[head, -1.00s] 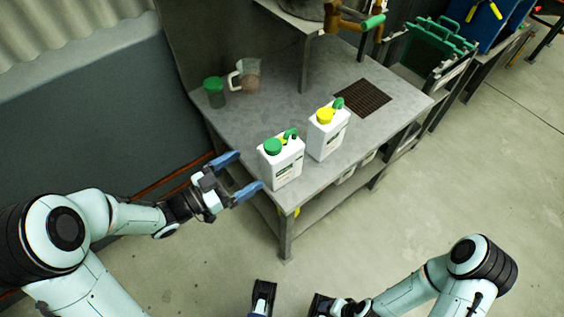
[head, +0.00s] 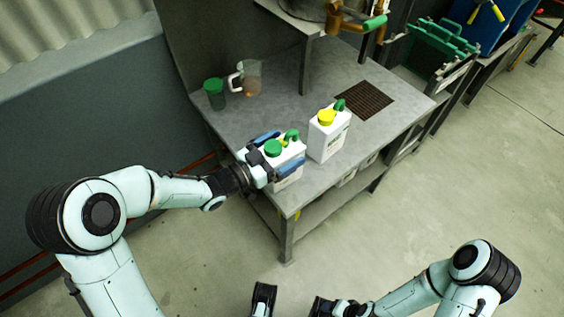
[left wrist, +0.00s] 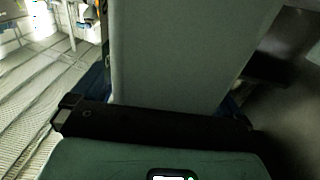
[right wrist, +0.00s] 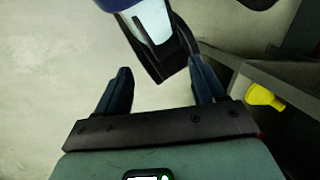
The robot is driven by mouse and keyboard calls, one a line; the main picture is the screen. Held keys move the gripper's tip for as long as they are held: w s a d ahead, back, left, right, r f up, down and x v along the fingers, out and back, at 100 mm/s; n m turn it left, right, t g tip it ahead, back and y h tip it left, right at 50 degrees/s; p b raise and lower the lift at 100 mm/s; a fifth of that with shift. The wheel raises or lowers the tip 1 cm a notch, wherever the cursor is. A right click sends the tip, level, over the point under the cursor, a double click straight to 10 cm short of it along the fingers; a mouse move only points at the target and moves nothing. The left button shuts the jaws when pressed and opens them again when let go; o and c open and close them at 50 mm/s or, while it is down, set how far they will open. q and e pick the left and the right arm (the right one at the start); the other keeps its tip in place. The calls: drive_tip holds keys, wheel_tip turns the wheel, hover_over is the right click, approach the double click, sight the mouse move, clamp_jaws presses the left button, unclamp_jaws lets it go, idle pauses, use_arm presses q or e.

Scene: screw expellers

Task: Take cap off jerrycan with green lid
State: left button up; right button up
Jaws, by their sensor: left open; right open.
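The white jerrycan with the green lid (head: 273,148) stands upright near the front left edge of the metal table. A green handle-like part rises beside its lid. My left gripper (head: 281,150) is open, one finger on each side of the jerrycan's upper body; I cannot tell whether they touch it. In the left wrist view the jerrycan's pale side (left wrist: 165,50) fills the space between the fingers. My right gripper (right wrist: 162,88) is open and empty, low in front of the table, away from the jerrycans.
A second white jerrycan with a yellow lid (head: 328,140) stands close behind to the right. A green-lidded container (head: 214,93) and a clear jug (head: 248,78) stand at the back left of the table (head: 285,105). A brown grate (head: 363,100) lies at the back right.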

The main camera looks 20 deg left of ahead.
use_arm(q)
drive_tip(key=c, duration=1.3)
drive_tip(key=shift+c, duration=0.2)
drive_tip(key=shift+r, duration=0.55)
wheel_tip(320, 180, up, 19)
drive_tip(key=p, duration=0.5)
use_arm(e)
drive_tip(key=s+r+g, duration=0.1)
drive_tip(key=s+r, duration=0.2)
drive_tip(key=r, duration=0.2)
drive_tip(key=shift+s+a, duration=0.25)
drive_tip(key=shift+a, duration=0.2)
use_arm(q)
drive_tip(key=o, duration=0.4)
drive_tip(key=c, duration=0.5)
